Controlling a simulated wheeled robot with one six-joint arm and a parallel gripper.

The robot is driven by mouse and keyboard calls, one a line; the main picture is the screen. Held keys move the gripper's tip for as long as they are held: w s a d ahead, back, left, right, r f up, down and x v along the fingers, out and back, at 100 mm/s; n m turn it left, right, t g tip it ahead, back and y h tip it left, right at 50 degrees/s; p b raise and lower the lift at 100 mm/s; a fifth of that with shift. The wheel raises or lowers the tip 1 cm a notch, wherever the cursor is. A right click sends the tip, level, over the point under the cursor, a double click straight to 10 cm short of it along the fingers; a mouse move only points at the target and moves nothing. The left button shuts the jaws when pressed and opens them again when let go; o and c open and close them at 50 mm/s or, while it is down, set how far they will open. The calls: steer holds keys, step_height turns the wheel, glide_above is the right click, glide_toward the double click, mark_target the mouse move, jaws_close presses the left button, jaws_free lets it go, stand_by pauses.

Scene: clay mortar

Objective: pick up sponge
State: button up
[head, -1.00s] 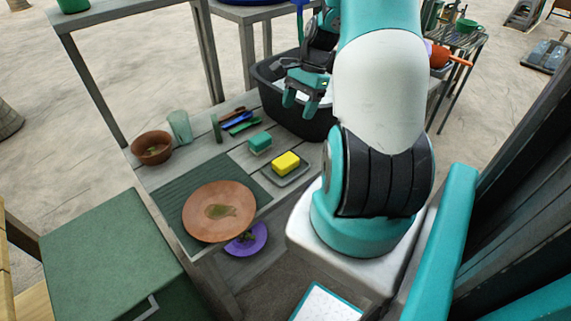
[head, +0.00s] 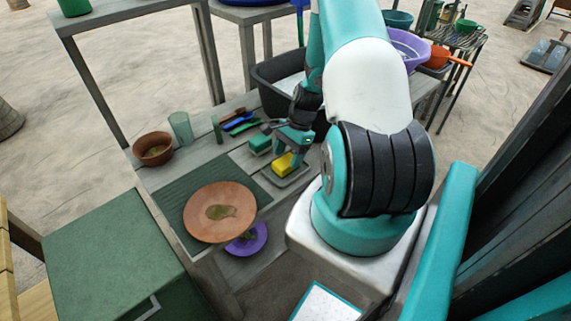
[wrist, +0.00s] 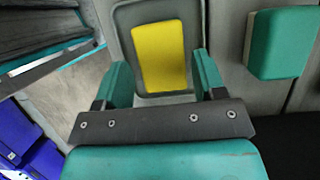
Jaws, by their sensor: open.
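The yellow sponge (head: 281,165) lies on a small grey tray (head: 296,177) on the grey wooden bench. My gripper (head: 288,153) is right above it, pointing down, and hides part of it in the head view. In the wrist view the sponge (wrist: 161,57) shows between the two teal fingers of my open gripper (wrist: 158,72), with a gap on either side. I cannot tell whether the fingertips reach down to the sponge's height. A teal block (head: 259,144), perhaps another sponge, lies just left of the tray; it is at the right in the wrist view (wrist: 282,43).
A black basin (head: 272,97) stands behind my gripper. A terracotta plate (head: 190,213) lies on a green ribbed mat (head: 165,200) to the left. A brown bowl (head: 153,149), a green glass (head: 180,128) and coloured utensils (head: 240,122) stand or lie farther back.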

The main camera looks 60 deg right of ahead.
mark_target(285, 161)
steer(key=shift+x, duration=1.5)
steer(key=c, duration=0.7)
step_height(285, 161, up, 20)
steer(key=shift+r, duration=0.1)
